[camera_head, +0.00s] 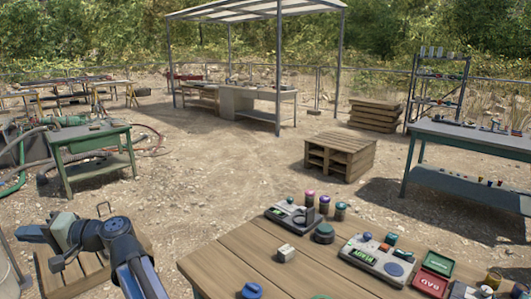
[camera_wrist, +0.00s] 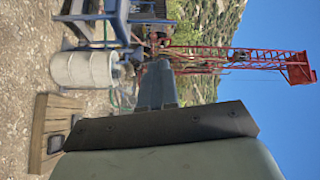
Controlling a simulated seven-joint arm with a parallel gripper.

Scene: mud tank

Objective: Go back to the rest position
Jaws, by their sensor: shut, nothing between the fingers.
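My gripper (camera_head: 25,233) is at the lower left of the head view, at the end of my bent blue-grey arm. It points left, away from the wooden table, and hangs in the air over open ground. In the wrist view my gripper (camera_wrist: 157,82) shows its fingers together with nothing between them. No object is held or touched.
A wooden table (camera_head: 225,270) with instruments, jars and a red box (camera_head: 437,262) stands at the front right. A green workbench (camera_head: 90,138) with hoses stands at left. A pale drum (camera_wrist: 85,70) and a red lattice mast (camera_wrist: 235,58) show sideways in the wrist view.

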